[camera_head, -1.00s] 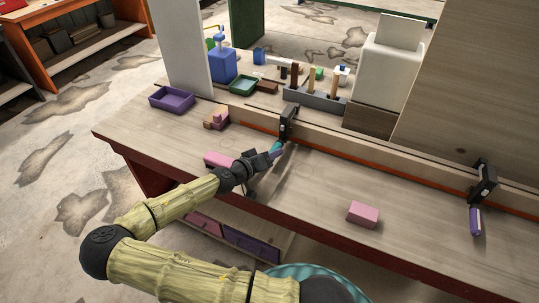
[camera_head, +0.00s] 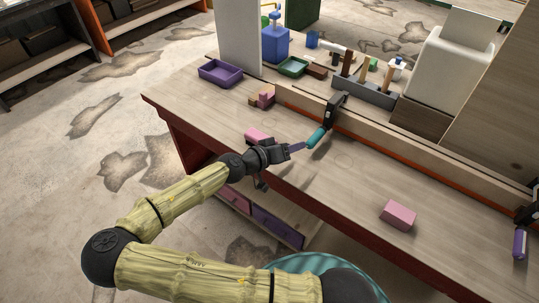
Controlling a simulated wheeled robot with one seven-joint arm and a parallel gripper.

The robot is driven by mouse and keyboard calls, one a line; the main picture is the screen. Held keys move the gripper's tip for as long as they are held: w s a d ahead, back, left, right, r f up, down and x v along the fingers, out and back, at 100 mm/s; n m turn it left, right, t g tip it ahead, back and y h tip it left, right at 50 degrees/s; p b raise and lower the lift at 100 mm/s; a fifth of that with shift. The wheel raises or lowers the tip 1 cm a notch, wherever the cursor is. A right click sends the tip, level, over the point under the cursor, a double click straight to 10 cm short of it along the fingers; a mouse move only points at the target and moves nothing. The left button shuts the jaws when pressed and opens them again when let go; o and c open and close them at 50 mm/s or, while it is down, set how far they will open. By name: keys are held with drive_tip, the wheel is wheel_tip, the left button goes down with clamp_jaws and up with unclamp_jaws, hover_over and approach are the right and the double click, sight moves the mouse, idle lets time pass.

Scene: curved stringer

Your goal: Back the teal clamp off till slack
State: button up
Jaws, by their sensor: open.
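The teal clamp is a black clamp frame (camera_head: 336,106) on the curved wooden stringer (camera_head: 385,135), with a teal handle (camera_head: 317,137) pointing down and left toward the bench front. My gripper (camera_head: 299,147) is open at the left of the teal handle, with its fingertips apart from it by a small gap. A second clamp with a purple handle (camera_head: 520,243) is at the right edge, partly cut off. Whether the teal clamp's jaw presses on the wood is too small to tell.
Pink blocks lie on the workbench (camera_head: 340,185), one (camera_head: 398,215) at the right front and one (camera_head: 257,137) behind my wrist. A purple tray (camera_head: 220,73), a green tray (camera_head: 293,67) and a grey tool rack (camera_head: 362,91) stand at the back. The middle bench front is clear.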

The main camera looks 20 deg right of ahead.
drive_tip(key=v, duration=0.8)
